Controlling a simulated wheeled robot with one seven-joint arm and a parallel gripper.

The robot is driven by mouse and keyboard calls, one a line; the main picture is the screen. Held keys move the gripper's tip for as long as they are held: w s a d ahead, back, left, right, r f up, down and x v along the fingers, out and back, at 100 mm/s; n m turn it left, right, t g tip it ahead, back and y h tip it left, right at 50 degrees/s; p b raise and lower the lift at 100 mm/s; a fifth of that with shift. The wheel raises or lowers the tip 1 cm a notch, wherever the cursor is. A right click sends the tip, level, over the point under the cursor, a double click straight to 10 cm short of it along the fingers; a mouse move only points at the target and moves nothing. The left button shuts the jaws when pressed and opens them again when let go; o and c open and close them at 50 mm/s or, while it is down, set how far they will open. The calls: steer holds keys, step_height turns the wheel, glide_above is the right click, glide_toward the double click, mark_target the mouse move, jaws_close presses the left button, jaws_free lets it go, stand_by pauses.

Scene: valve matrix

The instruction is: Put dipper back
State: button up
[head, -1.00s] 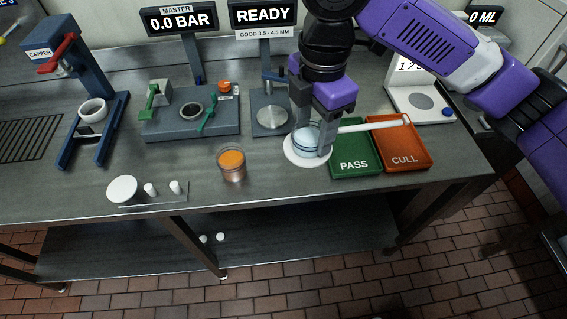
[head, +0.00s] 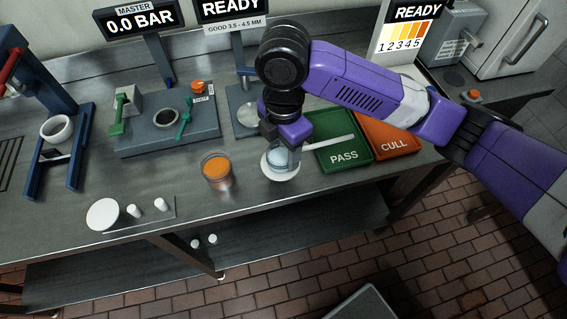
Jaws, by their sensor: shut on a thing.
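The dipper is a clear, bluish cup (head: 279,160) with a long white handle (head: 330,143). It shows in the head view over a round white saucer (head: 272,174) near the front edge of the bench. My gripper (head: 281,150) points down and is shut on the dipper at its cup. The handle reaches out to the right over the green PASS tray. The fingers partly hide the cup, and I cannot tell whether its base touches the saucer.
A copper-coloured cup of orange liquid (head: 217,170) stands close to the left of the saucer. The green PASS tray (head: 345,157) and red CULL tray (head: 393,146) lie to the right. A white disc (head: 103,214) and two small white pieces lie at the front left.

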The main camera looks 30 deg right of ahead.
mark_target(284, 160)
steer(key=shift+f+p, duration=0.3)
steer(key=shift+f, duration=3.05)
steer(key=shift+f, duration=0.2)
steer(key=o, duration=1.5)
steer(key=shift+c, duration=0.2)
steer(key=shift+r, duration=0.1)
step_height(284, 160, up, 12)
steer(key=shift+r+b, duration=0.15)
steer(key=shift+b, duration=0.3)
steer(key=shift+a, duration=0.1)
